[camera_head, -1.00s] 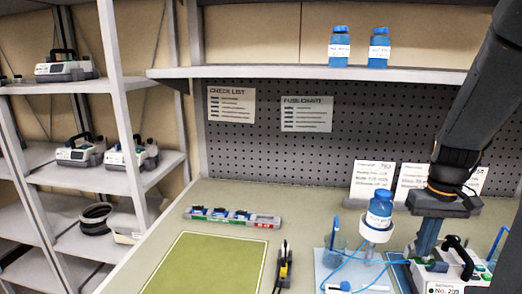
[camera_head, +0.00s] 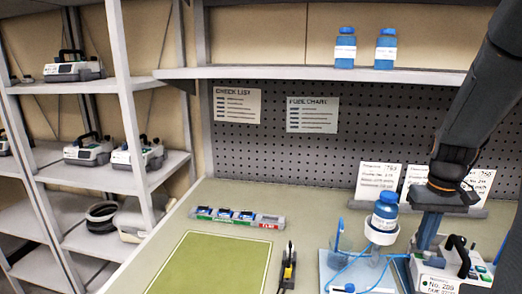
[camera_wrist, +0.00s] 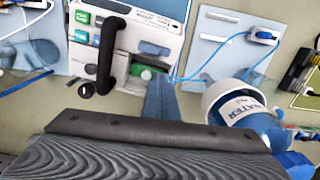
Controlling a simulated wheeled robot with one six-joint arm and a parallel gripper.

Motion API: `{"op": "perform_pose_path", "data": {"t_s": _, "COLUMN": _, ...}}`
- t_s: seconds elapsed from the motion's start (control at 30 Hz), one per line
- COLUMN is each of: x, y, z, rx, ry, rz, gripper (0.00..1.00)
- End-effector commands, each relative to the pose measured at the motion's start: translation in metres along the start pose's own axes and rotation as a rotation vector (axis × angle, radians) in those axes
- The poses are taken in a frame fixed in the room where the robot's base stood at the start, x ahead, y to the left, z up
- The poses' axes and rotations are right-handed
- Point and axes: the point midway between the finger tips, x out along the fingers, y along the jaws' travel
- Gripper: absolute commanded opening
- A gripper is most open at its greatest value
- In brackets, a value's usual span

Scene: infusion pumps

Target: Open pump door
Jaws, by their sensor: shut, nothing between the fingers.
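The pump (camera_head: 450,275) is a white unit with a black handle (camera_head: 458,257) and a label reading about "No. 203", at the lower right of the head view and cut off by its edge. My gripper (camera_head: 421,248) points down beside the pump's left side in the head view. Its blue-grey fingers (camera_wrist: 161,86) are shut and empty, close to the pump's edge; contact cannot be told. I cannot tell the door's state.
A blue-capped bottle (camera_head: 385,212) in a white holder stands just left of my gripper, with blue tubing below it. A tray of small blue items (camera_head: 235,217), a green mat (camera_head: 215,265) and a black-yellow tool (camera_head: 288,268) lie farther left. Shelves hold other pumps.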

Motion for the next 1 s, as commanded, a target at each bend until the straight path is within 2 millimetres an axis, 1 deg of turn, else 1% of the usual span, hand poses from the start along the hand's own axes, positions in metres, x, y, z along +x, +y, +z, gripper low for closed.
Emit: {"op": "perform_pose_path", "data": {"t_s": 1.0, "x": 0.001, "y": 0.000, "z": -0.033, "rx": -0.002, "ry": 0.000, "rz": 0.000, "gripper": 0.00}}
